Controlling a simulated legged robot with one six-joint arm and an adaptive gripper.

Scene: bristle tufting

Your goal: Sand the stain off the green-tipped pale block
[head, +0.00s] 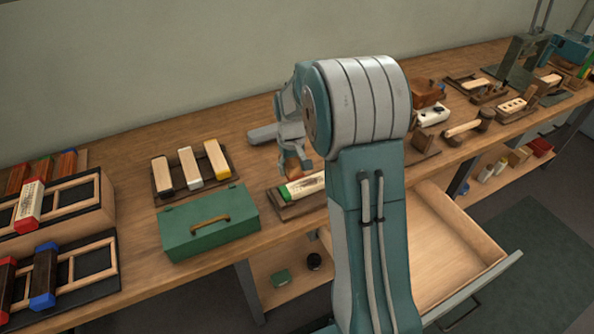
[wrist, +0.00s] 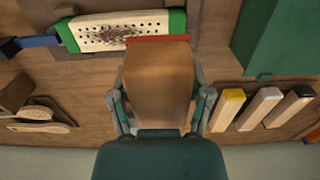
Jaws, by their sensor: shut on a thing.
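The green-tipped pale block (wrist: 122,30) lies on a dark tray, with rows of small holes and a dark smudged stain across its middle. It also shows in the head view (head: 306,186), partly hidden by my arm. My gripper (wrist: 163,92) is shut on a brown block (wrist: 158,65) with a red strip along its far edge. In the wrist view the red strip overlaps the pale block's lower right edge; I cannot tell whether they touch. In the head view my gripper (head: 293,165) is just above and behind the pale block.
A green toolbox (head: 210,225) stands left of the pale block. Behind it, a tray holds black-, white- and yellow-tipped blocks (head: 190,168). A blue clamp-like part (wrist: 35,42) meets the pale block's end. An open drawer (head: 450,240) juts from the bench; wooden tools lie farther right.

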